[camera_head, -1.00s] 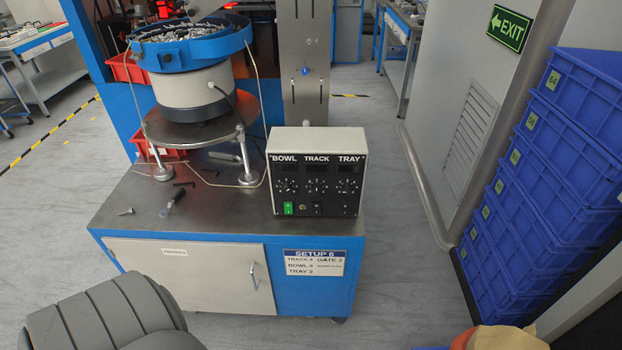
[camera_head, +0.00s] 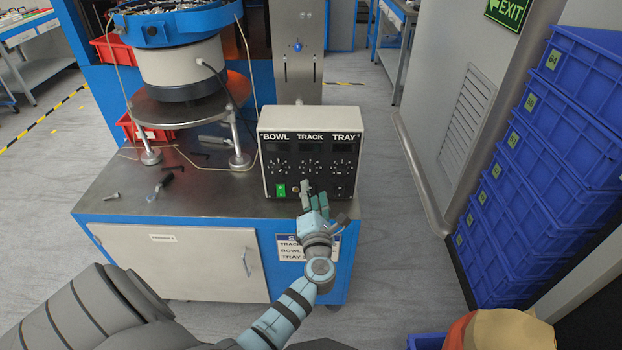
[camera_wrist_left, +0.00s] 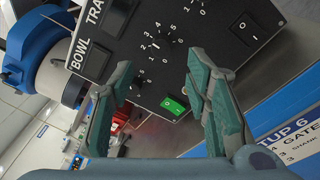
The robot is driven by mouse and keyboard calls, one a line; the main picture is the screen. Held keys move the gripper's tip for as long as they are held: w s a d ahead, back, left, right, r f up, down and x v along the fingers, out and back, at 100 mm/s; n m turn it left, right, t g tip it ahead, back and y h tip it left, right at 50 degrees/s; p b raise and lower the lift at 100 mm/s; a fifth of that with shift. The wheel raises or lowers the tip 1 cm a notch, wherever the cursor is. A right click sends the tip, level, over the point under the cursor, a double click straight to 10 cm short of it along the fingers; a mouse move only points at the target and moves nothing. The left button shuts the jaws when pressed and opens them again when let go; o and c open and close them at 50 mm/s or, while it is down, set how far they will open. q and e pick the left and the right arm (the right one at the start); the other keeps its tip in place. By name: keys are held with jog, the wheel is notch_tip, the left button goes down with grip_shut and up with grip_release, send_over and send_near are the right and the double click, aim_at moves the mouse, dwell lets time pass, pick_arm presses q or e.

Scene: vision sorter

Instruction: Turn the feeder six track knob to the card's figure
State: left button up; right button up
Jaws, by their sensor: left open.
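The control box (camera_head: 349,118) stands on the cabinet top, with BOWL, TRACK and TRAY dials in a row. The track knob (camera_head: 310,168) is the middle one; in the left wrist view it (camera_wrist_left: 163,42) sits among white figures, beyond the fingertips, its setting too small to tell. My left gripper (camera_head: 313,196) is open and empty in front of the panel's lower middle. Its two fingers (camera_wrist_left: 158,78) spread apart in the left wrist view. The setup card (camera_head: 288,245) on the cabinet front is partly hidden by the gripper; its track figure is unclear now. My right gripper is out of view.
A green switch (camera_head: 281,190) and a black rocker (camera_wrist_left: 245,28) sit low on the panel. The bowl feeder (camera_head: 181,65) stands left of the box. Loose tools (camera_head: 160,186) lie on the cabinet top. Blue crates (camera_head: 545,150) are stacked at the right.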

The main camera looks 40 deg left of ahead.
aim_at(310, 172)
pick_arm(q)
jog(key=b+x, duration=0.1)
jog(key=x, duration=0.5)
jog(key=shift+w+a+f, duration=0.15)
jog(key=shift+w+f, duration=0.05)
jog(key=shift+w, duration=0.05)
jog(key=shift+w+a+r, duration=0.1)
jog(key=shift+w+a, duration=0.25)
jog(key=shift+c, duration=0.6)
grip_shut()
